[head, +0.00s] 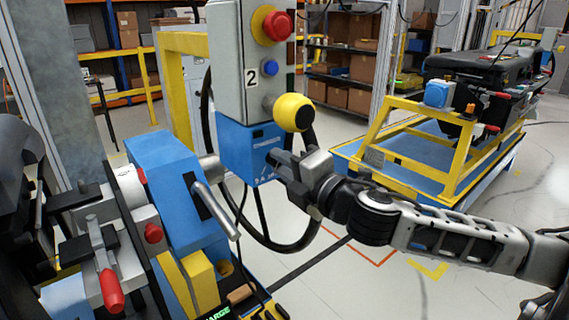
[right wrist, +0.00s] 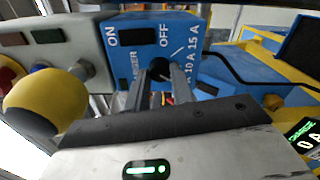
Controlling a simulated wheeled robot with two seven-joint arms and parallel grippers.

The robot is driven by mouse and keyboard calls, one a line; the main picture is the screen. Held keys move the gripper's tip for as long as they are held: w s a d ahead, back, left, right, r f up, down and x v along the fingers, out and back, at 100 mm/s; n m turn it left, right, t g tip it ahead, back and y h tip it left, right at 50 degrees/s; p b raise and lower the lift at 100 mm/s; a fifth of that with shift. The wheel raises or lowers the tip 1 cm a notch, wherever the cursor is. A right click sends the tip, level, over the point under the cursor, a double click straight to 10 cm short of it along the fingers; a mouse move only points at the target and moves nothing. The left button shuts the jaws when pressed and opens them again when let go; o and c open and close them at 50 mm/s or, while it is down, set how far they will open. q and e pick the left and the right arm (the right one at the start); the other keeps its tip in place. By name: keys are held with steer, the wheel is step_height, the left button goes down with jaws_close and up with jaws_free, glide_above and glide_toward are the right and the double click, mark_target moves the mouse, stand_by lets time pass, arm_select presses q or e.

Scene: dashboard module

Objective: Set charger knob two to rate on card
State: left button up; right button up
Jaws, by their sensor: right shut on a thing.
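The blue charger unit (head: 252,150) hangs below a grey control box (head: 228,60) marked 2. Its face in the right wrist view (right wrist: 130,32) reads ON, OFF, 10 A and 15 A. My right gripper (head: 280,163) is at this face in the head view. In the right wrist view its fingers (right wrist: 160,85) are shut on a dark knob (right wrist: 158,69), which they mostly hide. I cannot tell the knob's setting. A green-lit charge display (right wrist: 306,138) shows 0 A. I cannot make out a rate card. My left gripper is not in view.
A yellow ball (head: 293,112) sticks out just above my right gripper, below a red button (head: 277,25). A blue fixture with a metal lever (head: 215,208) stands close at left. A black cable (head: 295,243) loops below. Open floor lies at lower right.

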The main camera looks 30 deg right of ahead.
steer(key=shift+m+p, duration=0.3)
steer(key=shift+m, duration=0.9)
steer(key=o, duration=1)
steer(key=shift+w, duration=0.1)
